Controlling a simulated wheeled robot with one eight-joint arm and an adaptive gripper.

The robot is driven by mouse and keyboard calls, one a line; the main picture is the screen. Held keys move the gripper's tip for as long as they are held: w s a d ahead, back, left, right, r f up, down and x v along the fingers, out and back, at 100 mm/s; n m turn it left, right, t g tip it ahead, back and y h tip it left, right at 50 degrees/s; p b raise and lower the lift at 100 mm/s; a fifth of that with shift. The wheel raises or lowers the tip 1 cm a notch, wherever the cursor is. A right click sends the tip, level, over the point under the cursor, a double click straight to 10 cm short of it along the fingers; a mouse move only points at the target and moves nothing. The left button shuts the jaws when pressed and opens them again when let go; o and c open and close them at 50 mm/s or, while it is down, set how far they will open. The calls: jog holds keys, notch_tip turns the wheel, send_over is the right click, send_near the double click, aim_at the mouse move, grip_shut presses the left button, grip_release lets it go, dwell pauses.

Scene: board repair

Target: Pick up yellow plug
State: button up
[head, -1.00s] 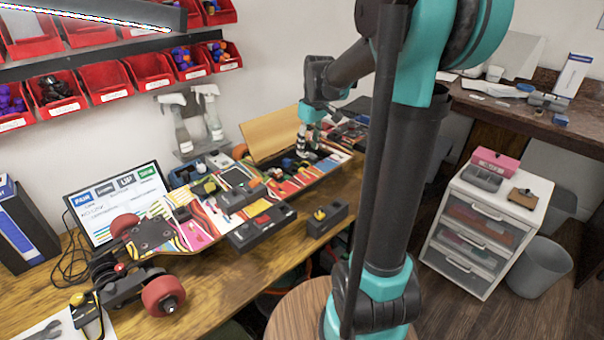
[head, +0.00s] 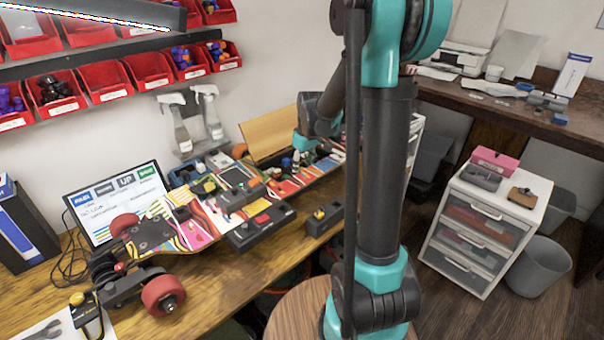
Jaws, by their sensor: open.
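A small yellow piece that looks like the yellow plug (head: 319,214) sits on top of a small dark box (head: 326,221) near the front edge of the wooden bench. My gripper (head: 297,161) is open, over the far right part of the colourful board (head: 203,222), behind and left of the dark box. It is small in the picture, and my arm hides part of the space beside it. It is apart from the yellow piece.
A larger dark box with a red button (head: 262,219) stands left of the small box. A raised wooden lid (head: 270,135) stands behind the board. A round stool (head: 298,312) stands in front.

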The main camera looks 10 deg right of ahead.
aim_at(302, 169)
grip_shut()
jog(key=shift+r, duration=0.15)
notch_tip(302, 169, up, 20)
dwell(0.9)
